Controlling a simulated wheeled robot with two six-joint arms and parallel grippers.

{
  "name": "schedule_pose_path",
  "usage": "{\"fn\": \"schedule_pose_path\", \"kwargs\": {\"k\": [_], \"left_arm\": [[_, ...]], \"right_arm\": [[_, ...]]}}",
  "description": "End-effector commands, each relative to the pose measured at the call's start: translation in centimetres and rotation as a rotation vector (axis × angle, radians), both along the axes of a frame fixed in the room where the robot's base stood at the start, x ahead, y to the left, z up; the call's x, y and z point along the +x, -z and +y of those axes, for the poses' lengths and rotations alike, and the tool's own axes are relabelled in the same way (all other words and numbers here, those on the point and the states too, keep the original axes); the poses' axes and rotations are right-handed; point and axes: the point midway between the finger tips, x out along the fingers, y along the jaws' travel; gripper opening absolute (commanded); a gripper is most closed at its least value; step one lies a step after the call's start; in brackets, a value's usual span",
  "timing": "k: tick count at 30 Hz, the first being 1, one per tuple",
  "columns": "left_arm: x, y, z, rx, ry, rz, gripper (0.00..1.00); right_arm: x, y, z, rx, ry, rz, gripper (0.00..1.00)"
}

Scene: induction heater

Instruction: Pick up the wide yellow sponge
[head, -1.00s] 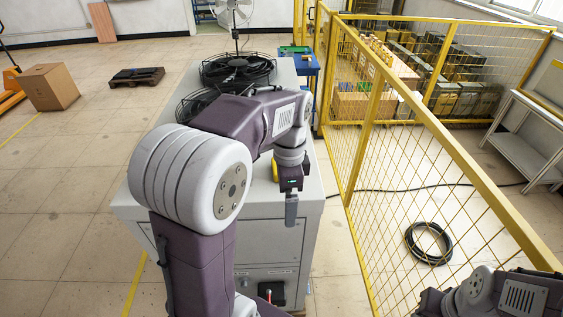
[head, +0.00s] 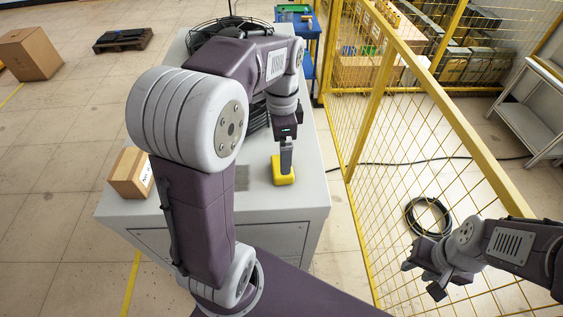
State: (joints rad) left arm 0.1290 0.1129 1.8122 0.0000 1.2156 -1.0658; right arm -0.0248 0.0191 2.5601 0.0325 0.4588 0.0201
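The yellow sponge (head: 284,177) lies on the right part of the grey cabinet top (head: 300,205). My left gripper (head: 286,162) points down right at the sponge, its finger reaching the sponge's upper side. Only one edge of its fingers shows, so I cannot tell whether they are apart or closed on it. My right gripper (head: 422,279) is at the lower right, in front of the yellow fence, with its fingertips apart and nothing between them.
A small cardboard box (head: 131,176) stands at the cabinet's left edge. Black round fan guards (head: 228,42) lie at the back, partly behind my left arm. A yellow mesh fence (head: 400,130) runs along the right. A coiled black hose (head: 428,215) lies on the floor.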

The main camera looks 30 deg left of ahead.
Motion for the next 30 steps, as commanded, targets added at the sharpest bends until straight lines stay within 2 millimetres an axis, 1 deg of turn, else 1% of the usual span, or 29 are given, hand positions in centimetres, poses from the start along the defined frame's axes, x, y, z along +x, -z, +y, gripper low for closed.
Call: {"fn": "schedule_pose_path", "kwargs": {"k": [1, 4, 8, 10, 14, 15, 18, 21, 25, 26, 27, 29, 30], "left_arm": [[-0.1, 0.7, 0.0, -0.001, 0.000, 0.004, 1.00], [-0.1, 2.0, 0.0, -0.001, 0.000, 0.004, 1.00], [0.0, 2.5, 0.0, -0.001, 0.000, 0.001, 1.00], [-0.1, 3.0, 0.0, -0.001, 0.000, 0.004, 1.00], [-0.1, 5.3, 0.0, -0.001, 0.000, 0.008, 1.00], [-0.1, 6.1, 0.0, -0.001, 0.000, 0.007, 1.00], [0.0, 7.3, 0.0, 0.000, 0.000, 0.004, 1.00], [0.0, 7.7, 0.0, 0.000, 0.000, 0.001, 1.00], [0.0, 7.7, 0.0, -0.001, 0.000, 0.001, 1.00], [0.0, 7.7, 0.0, -0.001, 0.000, 0.001, 0.94], [0.0, 7.7, 0.0, -0.001, 0.000, 0.001, 0.83], [0.0, 7.7, 0.0, -0.001, 0.000, 0.001, 0.67], [0.0, 7.7, 0.0, -0.001, 0.000, 0.001, 0.56]], "right_arm": [[0.0, -0.3, 0.0, 0.000, 0.000, 0.000, 0.36], [0.0, -0.5, 0.0, 0.000, 0.000, 0.000, 0.36], [0.0, -0.5, 0.0, 0.000, 0.000, 0.000, 0.36], [0.0, -0.8, 0.0, 0.000, 0.000, 0.000, 0.36], [0.0, -1.8, 0.0, 0.000, 0.000, 0.000, 0.36], [0.0, -1.7, 0.0, 0.000, 0.000, -0.001, 0.36], [0.0, -1.8, 0.0, 0.000, 0.000, 0.000, 0.36], [0.0, -1.7, 0.0, 0.000, 0.000, 0.000, 0.36], [0.0, -1.7, 0.0, 0.000, 0.000, 0.000, 0.36], [0.0, -1.7, 0.0, 0.000, 0.000, 0.000, 0.36], [0.0, -1.7, 0.0, 0.000, 0.000, 0.000, 0.36], [0.0, -1.7, 0.0, 0.000, 0.000, 0.000, 0.36], [0.0, -1.7, 0.0, 0.000, 0.000, 0.000, 0.36]]}}
